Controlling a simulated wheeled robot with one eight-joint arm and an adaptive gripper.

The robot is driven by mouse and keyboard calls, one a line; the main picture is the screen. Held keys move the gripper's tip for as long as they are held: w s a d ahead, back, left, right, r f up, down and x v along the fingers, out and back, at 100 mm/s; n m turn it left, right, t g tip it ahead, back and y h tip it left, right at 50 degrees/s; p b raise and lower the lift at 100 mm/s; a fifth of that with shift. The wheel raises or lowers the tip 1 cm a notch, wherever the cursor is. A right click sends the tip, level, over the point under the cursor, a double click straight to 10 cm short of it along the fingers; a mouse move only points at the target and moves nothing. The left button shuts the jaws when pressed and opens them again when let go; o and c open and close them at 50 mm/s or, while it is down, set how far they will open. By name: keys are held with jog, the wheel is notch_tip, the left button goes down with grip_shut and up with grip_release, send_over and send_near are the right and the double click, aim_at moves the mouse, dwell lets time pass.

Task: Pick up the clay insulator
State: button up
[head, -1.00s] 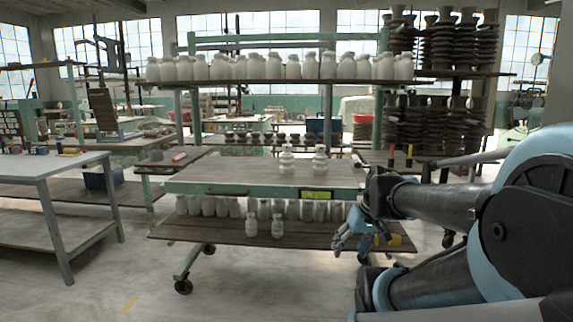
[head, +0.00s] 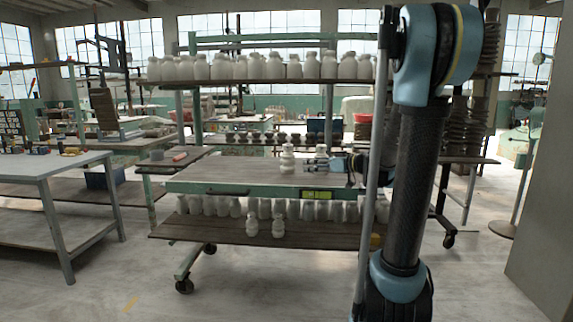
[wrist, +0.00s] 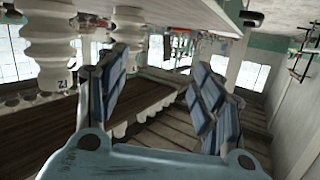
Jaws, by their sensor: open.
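A white ribbed clay insulator (head: 287,160) stands upright on the middle shelf of the green rack in the head view. My gripper (head: 308,164) is just right of it, pointing left, with its jaws apart and nothing seen between them. In the wrist view, the open fingers (wrist: 158,88) show with a large white ribbed insulator (wrist: 48,35) at upper left, outside the jaws. The second insulator on the middle shelf is mostly hidden by my gripper in the head view.
The green rack's middle shelf (head: 235,172) is bare left of the insulator. White pieces line the upper shelf (head: 250,82) above. Two small white insulators (head: 265,226) stand on the lower shelf, with a row behind them. A grey table (head: 60,172) stands left.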

jog(key=t+y, duration=0.1)
jog(key=t, duration=0.1)
send_near(288, 148)
jog(key=shift+w+d+f+x, duration=0.1)
jog(key=shift+w+d+x, duration=0.1)
jog(key=shift+x, duration=1.8)
jog(key=shift+w+d+f+x, duration=0.1)
jog(key=shift+w+d+x, duration=0.1)
jog(key=shift+x, duration=1.75)
jog(key=shift+w+d+x, duration=0.1)
jog(key=shift+w+x, duration=0.1)
jog(key=shift+x, duration=1.8)
jog(key=shift+d, duration=0.1)
grip_shut()
